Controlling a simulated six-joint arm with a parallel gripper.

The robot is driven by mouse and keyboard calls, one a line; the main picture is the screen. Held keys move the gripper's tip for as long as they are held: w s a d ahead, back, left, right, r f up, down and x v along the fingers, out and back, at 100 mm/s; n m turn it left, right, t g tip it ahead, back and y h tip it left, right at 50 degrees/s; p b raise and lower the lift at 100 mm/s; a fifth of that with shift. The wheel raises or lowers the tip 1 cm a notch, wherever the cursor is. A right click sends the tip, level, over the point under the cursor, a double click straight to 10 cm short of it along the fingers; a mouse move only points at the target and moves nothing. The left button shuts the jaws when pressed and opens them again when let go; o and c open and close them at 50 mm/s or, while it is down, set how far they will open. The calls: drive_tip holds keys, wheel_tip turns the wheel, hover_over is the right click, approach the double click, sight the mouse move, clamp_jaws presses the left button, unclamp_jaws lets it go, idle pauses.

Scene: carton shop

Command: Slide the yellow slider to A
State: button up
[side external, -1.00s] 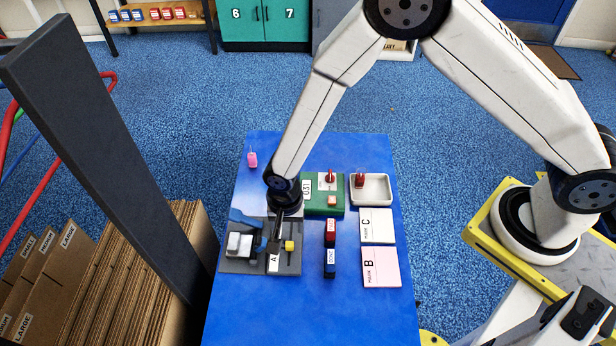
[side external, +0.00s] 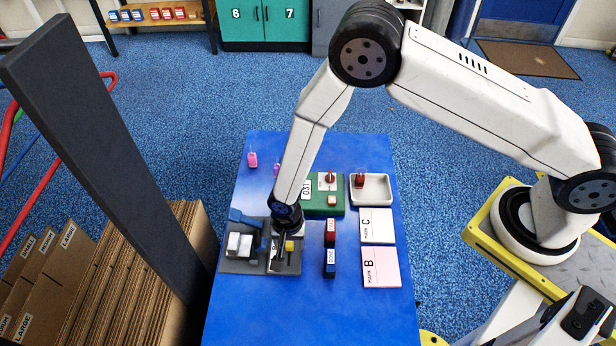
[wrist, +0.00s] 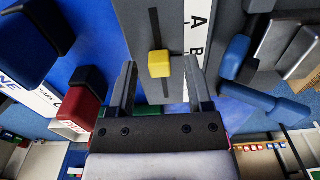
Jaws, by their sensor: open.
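The yellow slider (wrist: 160,64) sits in a dark slot on a grey panel (wrist: 222,35). A white strip (wrist: 199,20) beside the slot carries the letters A and B; the slider is closer to B than to A. My gripper (wrist: 160,60) is open, with one finger on each side of the slider in the wrist view; whether they touch it I cannot tell. In the side view the yellow slider (side external: 290,246) shows just right of my gripper (side external: 281,256), low over the panel. My gripper hides most of the strip there.
Blue clamp-like parts (side external: 246,218) and white blocks (side external: 239,244) are on the panel's left. Red (side external: 330,232) and blue (side external: 329,262) blocks stand to its right. The table front is clear.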

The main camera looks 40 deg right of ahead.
clamp_jaws()
idle(1.5)
